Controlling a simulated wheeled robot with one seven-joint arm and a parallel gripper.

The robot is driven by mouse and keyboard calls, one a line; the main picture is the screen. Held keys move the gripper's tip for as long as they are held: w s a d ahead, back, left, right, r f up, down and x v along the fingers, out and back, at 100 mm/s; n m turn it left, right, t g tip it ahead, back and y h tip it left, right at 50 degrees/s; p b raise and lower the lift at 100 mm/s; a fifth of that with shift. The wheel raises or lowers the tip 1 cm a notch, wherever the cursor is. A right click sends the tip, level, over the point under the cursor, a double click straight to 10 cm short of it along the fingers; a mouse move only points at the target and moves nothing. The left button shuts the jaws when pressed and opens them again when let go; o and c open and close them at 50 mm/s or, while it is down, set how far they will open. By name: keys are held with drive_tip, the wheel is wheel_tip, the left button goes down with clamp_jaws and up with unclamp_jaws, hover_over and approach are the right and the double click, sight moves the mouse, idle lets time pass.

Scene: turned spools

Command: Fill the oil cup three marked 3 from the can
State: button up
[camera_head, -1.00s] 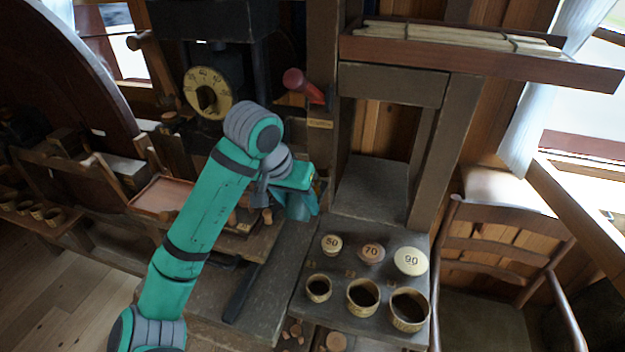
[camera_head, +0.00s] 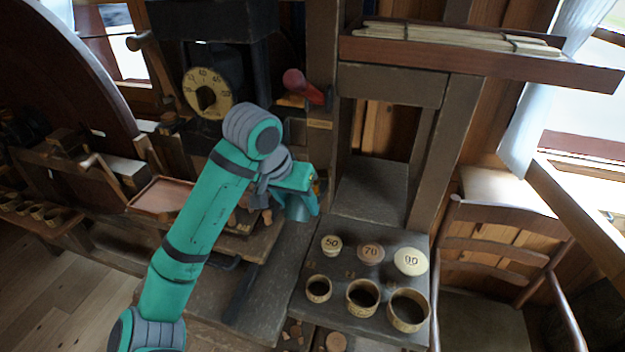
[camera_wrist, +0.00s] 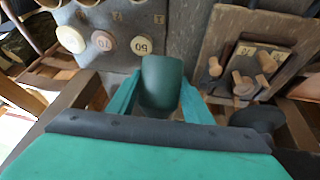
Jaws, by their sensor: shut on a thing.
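My gripper (camera_wrist: 162,100) is shut on a dark green can (camera_wrist: 162,82), whose rounded body shows between the two teal fingers in the wrist view. In the head view my gripper (camera_head: 298,190) holds the can (camera_head: 298,208) above the bench, left of the row of lids. Three round wooden cups stand at the bench's front: a small one (camera_head: 318,288), a middle one (camera_head: 362,297) and a large one (camera_head: 408,310). More small cups (camera_head: 38,211) stand on a ledge at the far left. I cannot read a 3 on any cup.
Round lids marked 50 (camera_head: 331,244), 70 (camera_head: 370,253) and 90 (camera_head: 411,262) lie behind the three cups. A red-handled lever (camera_head: 302,86) and a numbered dial (camera_head: 207,93) are behind my arm. A chair (camera_head: 505,245) stands right. Wooden pegs (camera_wrist: 242,84) sit on a board.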

sight(298, 198)
drive_tip(key=t, duration=0.1)
drive_tip(key=s+r+t+h, duration=0.1)
drive_tip(key=t, duration=0.2)
drive_tip(key=shift+s+a+r+h, duration=0.25)
drive_tip(key=shift+s+r+h, duration=0.1)
drive_tip(key=shift+h, duration=0.05)
drive_tip(key=shift+s+a+r+m+t+h, duration=0.1)
drive_tip(key=shift+s+r+m+t+h, duration=0.15)
drive_tip(key=shift+t, duration=0.45)
drive_tip(key=shift+s+a+r+t+h, duration=0.1)
drive_tip(key=shift+r+t+h, duration=0.2)
drive_tip(key=shift+t, duration=0.4)
drive_tip(key=shift+s+a+r+m+t+h, duration=0.1)
drive_tip(key=shift+s+r+m+t+h, duration=0.2)
drive_tip(key=shift+t, duration=0.4)
drive_tip(key=shift+w+d, duration=0.1)
drive_tip(key=shift+d, duration=0.05)
